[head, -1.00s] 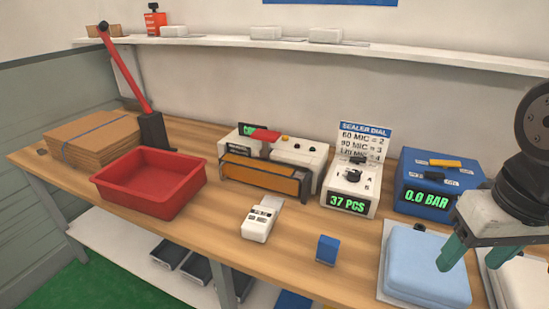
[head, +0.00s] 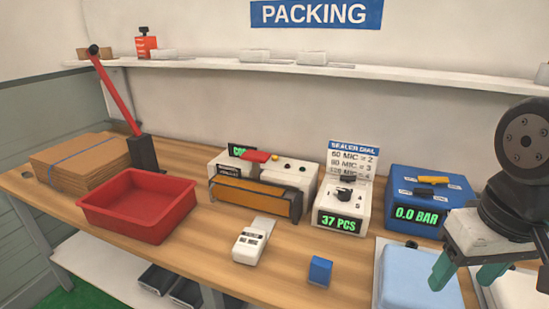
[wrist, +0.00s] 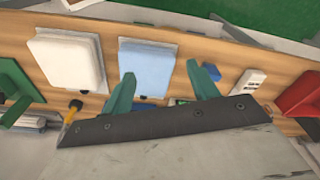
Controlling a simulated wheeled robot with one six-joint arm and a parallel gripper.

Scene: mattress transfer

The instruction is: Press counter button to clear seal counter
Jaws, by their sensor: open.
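The white counter box (head: 327,205) stands on the bench at right of middle. Its front display (head: 341,223) reads 37 PCS in green, and a black knob (head: 344,194) sits on its top. Left of it is the white sealer (head: 302,167) with an orange-brown front bar, a red handle piece and small yellow and black buttons (head: 275,157) on top. Which one is the counter button I cannot tell. My gripper (head: 464,271) is open and empty at the right, above the light-blue mattress (head: 405,279). In the wrist view its green fingers (wrist: 161,88) are spread with nothing between them.
A blue 0.0 BAR box (head: 450,190) stands right of the counter. A red tray (head: 182,228), a white handheld device (head: 254,243) and a small blue block (head: 320,270) lie nearer the front. A shelf (head: 210,66) runs along the wall.

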